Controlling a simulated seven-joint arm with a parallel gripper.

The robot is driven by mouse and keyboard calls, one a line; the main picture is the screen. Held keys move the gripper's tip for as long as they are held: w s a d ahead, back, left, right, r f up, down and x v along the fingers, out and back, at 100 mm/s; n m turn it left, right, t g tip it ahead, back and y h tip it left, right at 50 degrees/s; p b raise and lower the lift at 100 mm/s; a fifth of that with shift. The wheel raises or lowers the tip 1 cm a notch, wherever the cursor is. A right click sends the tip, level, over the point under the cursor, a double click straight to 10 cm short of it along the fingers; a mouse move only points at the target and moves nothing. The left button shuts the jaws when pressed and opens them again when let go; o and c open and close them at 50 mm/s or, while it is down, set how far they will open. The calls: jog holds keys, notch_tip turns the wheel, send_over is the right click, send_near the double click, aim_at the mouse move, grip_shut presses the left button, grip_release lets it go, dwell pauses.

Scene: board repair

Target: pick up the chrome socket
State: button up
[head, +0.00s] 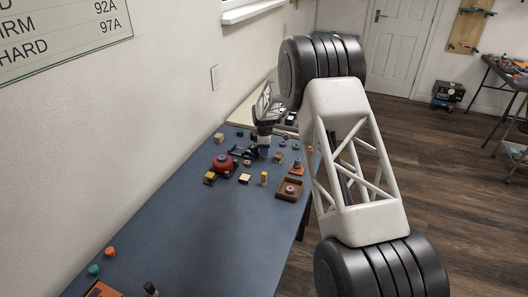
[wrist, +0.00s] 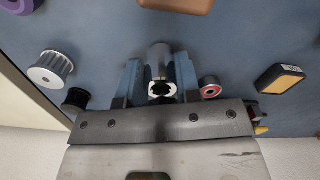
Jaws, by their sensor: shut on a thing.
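The chrome socket (wrist: 159,58) is a shiny metal cylinder with a dark toothed opening. In the wrist view it lies between the two blue-grey fingers of my gripper (wrist: 159,72), which are shut on it. In the head view my gripper (head: 258,152) is low at the far part of the blue-grey bench. The socket is too small to make out there. I cannot tell whether it touches the bench.
A red-and-grey ring (wrist: 210,88) sits close beside the right finger. A toothed pulley (wrist: 51,69) and a black part (wrist: 75,98) lie left, a yellow-black block (wrist: 280,78) right. A red round thing (head: 223,162) stands nearby. The bench's near middle (head: 190,235) is clear.

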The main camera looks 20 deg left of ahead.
notch_tip(320, 180, up, 10)
jog(key=shift+f, duration=0.1)
dwell(0.4)
dwell(0.5)
jog(key=shift+o, duration=1.2)
jog(key=shift+c, duration=1.4)
jog(key=s+a+r, duration=0.1)
jog(key=s+a, duration=0.3)
jog(key=s+a+r, duration=0.1)
jog(key=s+a, duration=0.3)
jog(key=s, duration=0.1)
jog(key=s+a+r, duration=0.2)
jog(key=s+a, duration=0.3)
jog(key=shift+s, duration=0.2)
jog(key=shift+f, duration=0.15)
send_over(223, 157)
jog(key=shift+f, duration=2.85)
jog(key=shift+f, duration=1.15)
